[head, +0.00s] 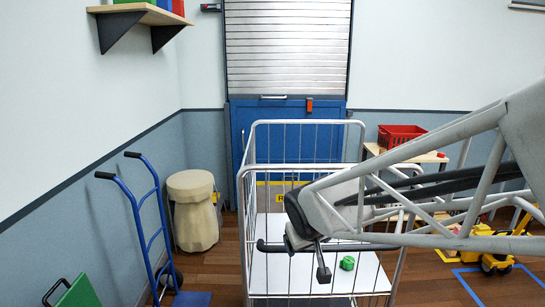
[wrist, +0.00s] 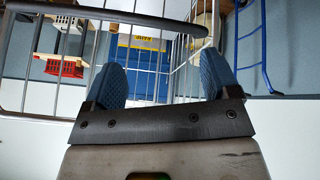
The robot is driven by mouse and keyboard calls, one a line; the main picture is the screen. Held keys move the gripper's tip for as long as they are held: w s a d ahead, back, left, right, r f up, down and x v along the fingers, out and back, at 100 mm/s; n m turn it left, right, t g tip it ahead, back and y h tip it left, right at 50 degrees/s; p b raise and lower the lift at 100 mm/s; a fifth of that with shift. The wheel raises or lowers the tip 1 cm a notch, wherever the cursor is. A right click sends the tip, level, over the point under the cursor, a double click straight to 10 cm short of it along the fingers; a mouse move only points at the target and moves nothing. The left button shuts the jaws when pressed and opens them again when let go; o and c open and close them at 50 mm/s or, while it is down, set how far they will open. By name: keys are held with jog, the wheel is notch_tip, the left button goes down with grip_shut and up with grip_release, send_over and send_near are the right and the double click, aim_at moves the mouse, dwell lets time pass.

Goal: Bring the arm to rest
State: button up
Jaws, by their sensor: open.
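My gripper (head: 291,258) hangs at the end of my arm, which reaches in from the right in the head view. It is over the wire cart (head: 306,124), in front of or above the cart's white floor; the exact height is hard to tell. In the wrist view my gripper (wrist: 163,72) shows two blue-padded fingers spread wide apart with nothing between them. The cart's wire bars (wrist: 180,84) show beyond the fingers. Whether the gripper touches the cart cannot be told.
A green object (head: 347,263) lies on the cart's white floor. A blue hand truck (head: 151,240) and beige stool-like drum (head: 193,211) stand left. A red crate (head: 400,135) sits on a wooden table behind my arm. A yellow toy-like vehicle (head: 490,245) is at right. A blue door (head: 260,113) stands behind.

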jog(key=s+d+m+g, duration=0.1)
jog(key=s+d, duration=0.2)
jog(key=s, duration=0.4)
jog(key=s+d+m+g, duration=0.1)
jog(key=s+d, duration=0.3)
jog(key=s, duration=0.4)
jog(key=s+d+r+m+g, duration=0.1)
jog(key=s+d+m, duration=0.1)
jog(key=s, duration=0.5)
jog(key=shift+s+d+g, duration=0.35)
jog(key=shift+d+g, duration=0.05)
jog(key=shift+d, duration=0.35)
